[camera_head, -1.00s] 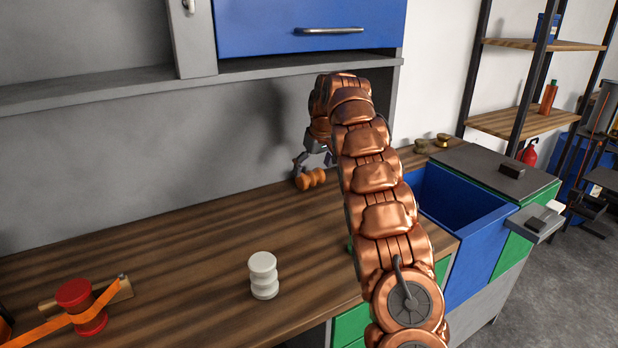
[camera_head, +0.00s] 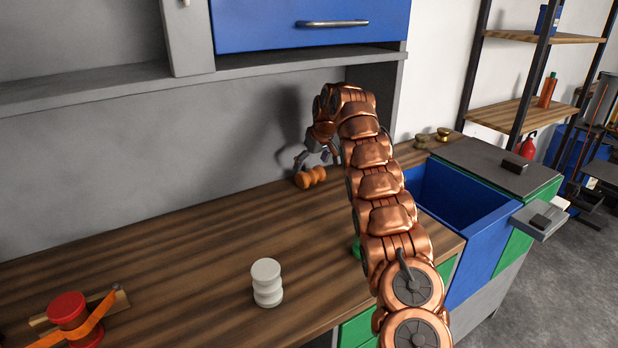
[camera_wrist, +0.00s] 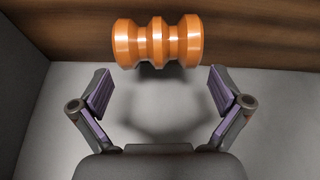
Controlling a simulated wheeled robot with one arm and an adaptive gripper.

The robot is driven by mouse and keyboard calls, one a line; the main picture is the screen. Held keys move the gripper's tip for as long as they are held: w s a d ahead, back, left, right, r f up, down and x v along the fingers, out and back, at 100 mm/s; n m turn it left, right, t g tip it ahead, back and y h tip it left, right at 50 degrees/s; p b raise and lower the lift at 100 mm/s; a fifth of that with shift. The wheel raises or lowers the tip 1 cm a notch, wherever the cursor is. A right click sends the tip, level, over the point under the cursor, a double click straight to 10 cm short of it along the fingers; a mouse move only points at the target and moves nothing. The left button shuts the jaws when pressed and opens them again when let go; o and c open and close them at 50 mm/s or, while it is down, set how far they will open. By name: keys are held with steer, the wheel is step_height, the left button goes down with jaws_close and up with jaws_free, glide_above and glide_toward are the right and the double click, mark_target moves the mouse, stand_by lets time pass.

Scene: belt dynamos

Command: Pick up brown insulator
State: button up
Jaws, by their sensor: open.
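The brown insulator, a ridged orange-brown spool (camera_head: 310,177), lies on its side on the wooden counter near the back wall. In the wrist view it (camera_wrist: 157,41) lies crosswise, beyond the fingertips and roughly centred between them. My gripper (camera_head: 316,160) is at the insulator in the head view, pointing down, partly hidden by my arm. In the wrist view my gripper (camera_wrist: 158,88) is open, with its purple-padded fingers wide apart and nothing between them. The head view does not show clearly whether a finger touches the insulator.
A white insulator (camera_head: 267,283) stands upright at the counter's front. A red spool (camera_head: 68,310) with an orange belt is at front left. The grey back wall (camera_head: 130,175) rises close behind the brown insulator. A blue basin (camera_head: 455,205) lies right of my arm.

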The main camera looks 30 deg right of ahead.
mark_target(310, 169)
steer(key=x, duration=0.3)
steer(key=p+x, duration=0.1)
steer(key=x, duration=0.1)
steer(key=shift+s+d+f, duration=0.1)
steer(key=shift+s, duration=0.2)
steer(key=c, duration=1.3)
